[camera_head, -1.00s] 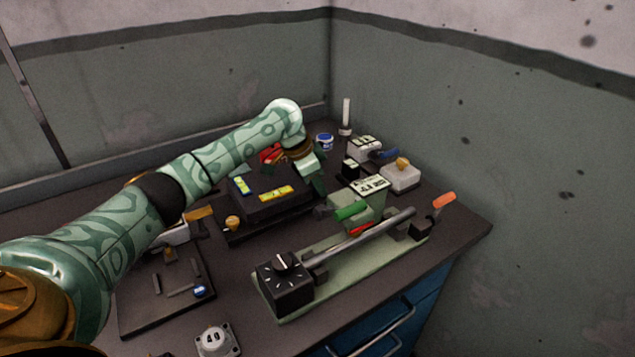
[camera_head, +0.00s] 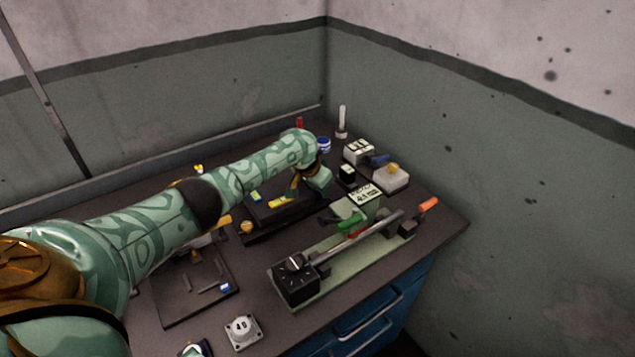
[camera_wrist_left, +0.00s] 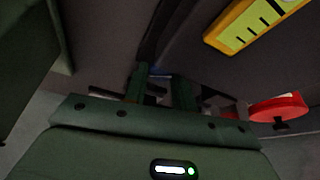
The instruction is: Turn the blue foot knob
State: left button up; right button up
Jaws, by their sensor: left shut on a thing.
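In the left wrist view, my left gripper (camera_wrist_left: 162,76) is shut on a small blue part, apparently the blue foot knob (camera_wrist_left: 160,72), mostly hidden between the fingers. A red knob (camera_wrist_left: 278,108) is right of them, below the yellow level (camera_wrist_left: 258,20).
A green-based device with a long bar (camera_head: 362,241) and black dial box (camera_head: 295,284) lies in front. A dark plate (camera_head: 190,303) is at left. Small boxes (camera_head: 358,151), a blue pot (camera_head: 324,145) and a white post (camera_head: 342,122) stand behind. Walls close the corner.

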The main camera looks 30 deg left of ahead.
pick_arm(q)
jog(key=shift+f, duration=0.1)
dwell(0.4)
jog(key=o, duration=1)
jog(key=p+v, duration=0.8)
jog(key=v, duration=0.8)
jog(key=shift+s+p, duration=0.1)
jog(key=shift+p, duration=0.3)
